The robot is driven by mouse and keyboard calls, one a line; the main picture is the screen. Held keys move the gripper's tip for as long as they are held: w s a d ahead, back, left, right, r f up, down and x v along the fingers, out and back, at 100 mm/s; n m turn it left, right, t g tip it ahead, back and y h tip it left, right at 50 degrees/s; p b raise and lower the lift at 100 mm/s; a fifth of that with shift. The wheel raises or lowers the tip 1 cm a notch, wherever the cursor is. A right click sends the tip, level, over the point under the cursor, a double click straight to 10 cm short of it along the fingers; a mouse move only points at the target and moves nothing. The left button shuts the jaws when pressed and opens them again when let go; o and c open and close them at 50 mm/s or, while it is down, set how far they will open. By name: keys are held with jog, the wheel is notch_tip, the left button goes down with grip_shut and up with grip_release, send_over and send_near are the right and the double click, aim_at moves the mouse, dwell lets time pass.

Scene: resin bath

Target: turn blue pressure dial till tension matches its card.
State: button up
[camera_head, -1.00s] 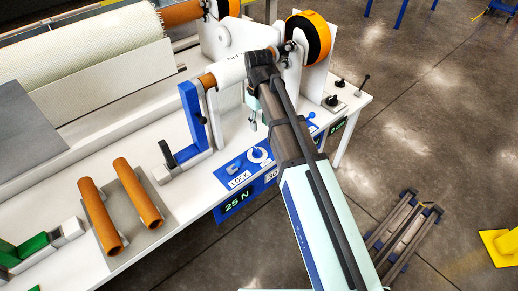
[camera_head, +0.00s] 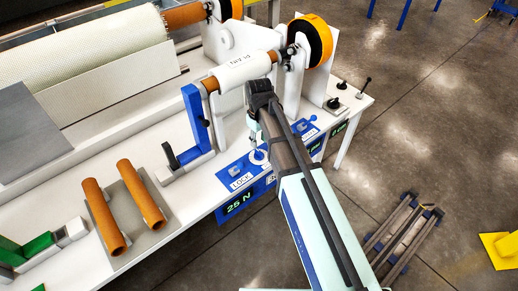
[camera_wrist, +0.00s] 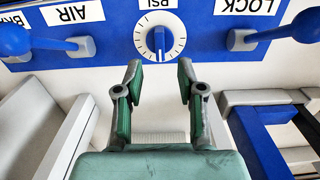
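The blue pressure dial (camera_wrist: 159,40) sits inside a white scale ring marked PSI at the top centre of the wrist view. Its white pointer mark lies on the lower side in that view. In the head view the dial's white ring (camera_head: 259,157) shows just below my gripper (camera_head: 254,138). My gripper (camera_wrist: 159,76) is open and empty, its two fingertips apart, short of the dial and in line with it. A green display (camera_head: 238,203) on the panel front reads 25 N. Small lettering on the white roll (camera_head: 240,70) is not clearly readable; I cannot make out a card.
Blue-knobbed levers flank the dial: one by the AIR label (camera_wrist: 72,13), one by the LOCK label (camera_wrist: 245,6). A blue upright bracket (camera_head: 195,122) stands left of the panel. Orange tubes (camera_head: 141,192) lie on a grey plate. Black knobs (camera_head: 333,103) sit at the right.

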aim_at(259, 152)
jog(key=shift+f+p, duration=0.45)
jog(key=shift+f, duration=2.65)
grip_shut()
